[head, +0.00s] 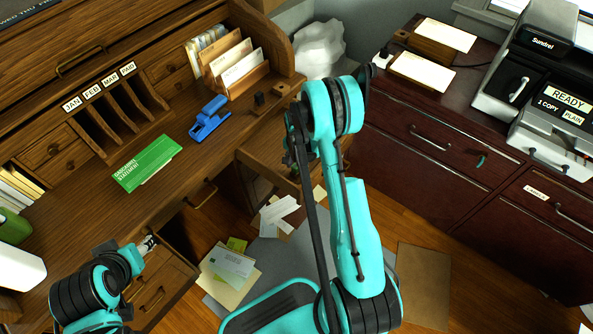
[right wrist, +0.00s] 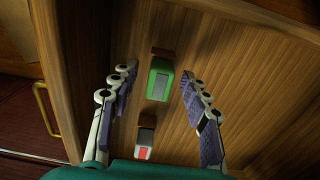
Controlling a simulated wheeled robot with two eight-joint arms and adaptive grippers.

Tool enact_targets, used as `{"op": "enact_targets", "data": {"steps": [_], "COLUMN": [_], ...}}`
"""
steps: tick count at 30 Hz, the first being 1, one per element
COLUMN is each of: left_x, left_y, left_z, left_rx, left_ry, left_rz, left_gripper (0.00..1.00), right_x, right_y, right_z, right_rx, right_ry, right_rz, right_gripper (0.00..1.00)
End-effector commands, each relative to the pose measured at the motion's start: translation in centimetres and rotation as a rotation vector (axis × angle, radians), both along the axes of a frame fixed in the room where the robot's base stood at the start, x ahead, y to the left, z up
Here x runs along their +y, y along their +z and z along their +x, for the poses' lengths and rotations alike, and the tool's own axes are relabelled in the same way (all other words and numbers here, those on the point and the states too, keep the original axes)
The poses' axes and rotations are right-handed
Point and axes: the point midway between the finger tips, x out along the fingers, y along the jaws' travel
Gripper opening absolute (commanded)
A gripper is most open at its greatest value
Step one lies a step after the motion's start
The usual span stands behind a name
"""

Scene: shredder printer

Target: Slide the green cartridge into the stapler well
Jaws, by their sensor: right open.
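The green cartridge (right wrist: 160,79) stands inside a wooden drawer or compartment in the right wrist view. My right gripper (right wrist: 157,82) is open, with one finger on each side of the green cartridge and visible gaps between. In the head view the right gripper (head: 293,140) is mostly hidden by my own arm, over the desk's right side. A blue stapler (head: 209,119) lies on the desktop; its well cannot be made out. My left gripper (head: 148,243) is at lower left by the desk front, its fingers too small to read.
A white and red cartridge (right wrist: 145,143) stands near the green one. A green booklet (head: 147,163) lies on the desk. Small dark blocks (head: 260,99) sit near the desk's right edge. Papers (head: 228,268) litter the floor. A dark red cabinet (head: 440,150) stands at right.

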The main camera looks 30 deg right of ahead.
Motion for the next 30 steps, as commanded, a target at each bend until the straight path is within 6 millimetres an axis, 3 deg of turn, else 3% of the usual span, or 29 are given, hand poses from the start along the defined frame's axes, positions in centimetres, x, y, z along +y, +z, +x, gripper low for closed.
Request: {"op": "enact_targets", "data": {"steps": [3, 8, 9, 20, 30], "left_x": [0.0, 0.0, 0.0, 0.0, 0.0], "left_y": [0.1, 0.1, 0.1, 0.5, 3.6], "left_z": [0.0, 0.0, 0.0, 0.0, 0.0], "left_rx": [0.000, 0.000, 0.000, 0.000, 0.000], "left_ry": [0.000, 0.000, 0.000, 0.000, 0.000], "left_rz": [0.000, 0.000, 0.000, 0.000, 0.000], "left_gripper": [0.45, 0.45, 0.45, 0.45, 0.45], "right_x": [0.0, 0.0, 0.0, 0.0, 0.0], "right_y": [0.2, 0.2, 0.2, 0.9, 7.6], "right_z": [0.0, 0.0, 0.0, 0.0, 0.0], "right_rx": [0.000, 0.000, 0.000, 0.000, 0.000], "right_ry": [0.000, 0.000, 0.000, 0.001, 0.001], "right_rz": [0.000, 0.000, 0.000, 0.000, 0.000], "right_gripper": [0.44, 0.02, 0.00, 0.00, 0.00]}}
